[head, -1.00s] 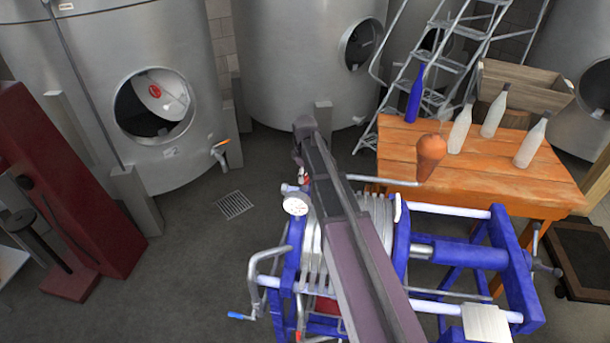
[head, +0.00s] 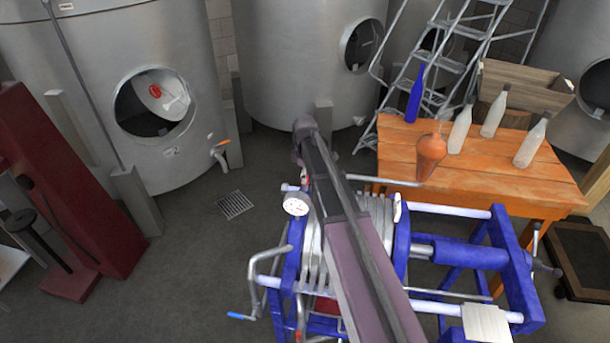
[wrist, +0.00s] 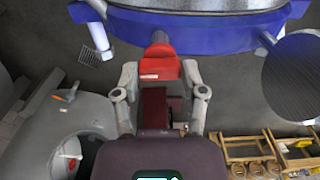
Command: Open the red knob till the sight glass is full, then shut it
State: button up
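The red knob (wrist: 160,67) sits below the blue frame (wrist: 205,38) in the wrist view, on a short grey stem. My gripper (wrist: 161,72) is open, with one finger on each side of the knob. Small gaps seem to show between the fingertips and the knob, and I cannot tell if either touches it. In the head view my own arm hides the gripper and most of the knob's area. I cannot make out the sight glass or its level in either view.
The blue filter frame (head: 470,255) with a round gauge (head: 296,204) stands under my arm. A wooden table (head: 480,165) with several bottles is at its right. A steel tank (head: 110,60) and a floor drain (head: 235,205) are at the left, with clear floor between.

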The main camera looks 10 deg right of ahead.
jog(key=o, duration=0.4)
jog(key=shift+m, duration=0.5)
